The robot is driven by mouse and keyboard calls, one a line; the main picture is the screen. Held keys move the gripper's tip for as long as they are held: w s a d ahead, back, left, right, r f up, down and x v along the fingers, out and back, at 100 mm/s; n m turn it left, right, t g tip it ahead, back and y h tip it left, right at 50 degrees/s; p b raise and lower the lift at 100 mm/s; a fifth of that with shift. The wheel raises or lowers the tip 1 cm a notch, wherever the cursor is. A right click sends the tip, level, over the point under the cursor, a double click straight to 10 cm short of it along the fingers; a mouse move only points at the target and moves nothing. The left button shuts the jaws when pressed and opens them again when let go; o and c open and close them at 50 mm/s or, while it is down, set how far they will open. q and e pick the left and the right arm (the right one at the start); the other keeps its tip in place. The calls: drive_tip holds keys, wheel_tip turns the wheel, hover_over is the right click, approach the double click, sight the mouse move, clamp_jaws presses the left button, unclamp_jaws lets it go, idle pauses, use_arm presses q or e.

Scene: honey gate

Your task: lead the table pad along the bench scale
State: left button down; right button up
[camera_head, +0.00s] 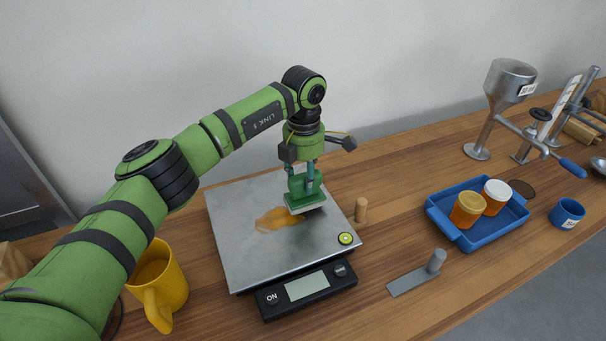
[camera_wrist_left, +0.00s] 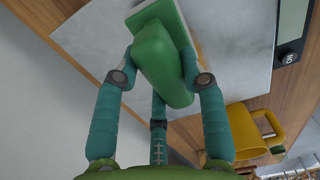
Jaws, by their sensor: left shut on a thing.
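The table pad (camera_head: 306,203) is a green-handled block with a pale underside. My left gripper (camera_head: 303,174) is shut on its green handle, which also shows between the fingers in the left wrist view (camera_wrist_left: 164,65). The pad is over the right part of the bench scale's steel plate (camera_head: 240,255), at the right end of an orange-brown smear (camera_head: 277,219). I cannot tell whether its underside touches the plate. The scale has a black front panel (camera_head: 306,289) with a display. My right gripper is not in view.
A yellow mug (camera_head: 160,285) stands left of the scale, near my left arm. A wooden peg (camera_head: 361,210) stands close to the plate's right edge. A grey metal piece (camera_head: 417,275), a blue tray (camera_head: 468,236) with two jars and a blue cup (camera_head: 566,213) are to the right.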

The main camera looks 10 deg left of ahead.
use_arm(q)
drive_tip(key=shift+f, duration=0.65)
drive_tip(key=shift+f, duration=0.2)
drive_tip(key=shift+s+a+f, duration=0.1)
drive_tip(key=shift+s+a, duration=0.05)
drive_tip(key=shift+a, duration=0.1)
drive_tip(key=s+a, duration=0.2)
drive_tip(key=a, duration=0.1)
drive_tip(key=s+a, duration=0.3)
drive_tip(key=a, duration=0.1)
drive_tip(key=s+a, duration=0.3)
drive_tip(key=a, duration=0.1)
drive_tip(key=shift+s, duration=0.3)
drive_tip(key=shift+r, duration=1.15)
drive_tip(key=w+d, duration=0.2)
drive_tip(key=d, duration=0.2)
drive_tip(key=w+d, duration=0.3)
drive_tip(key=d, duration=0.1)
drive_tip(key=w+d, duration=0.3)
drive_tip(key=d, duration=0.1)
drive_tip(key=shift+d+f, duration=0.2)
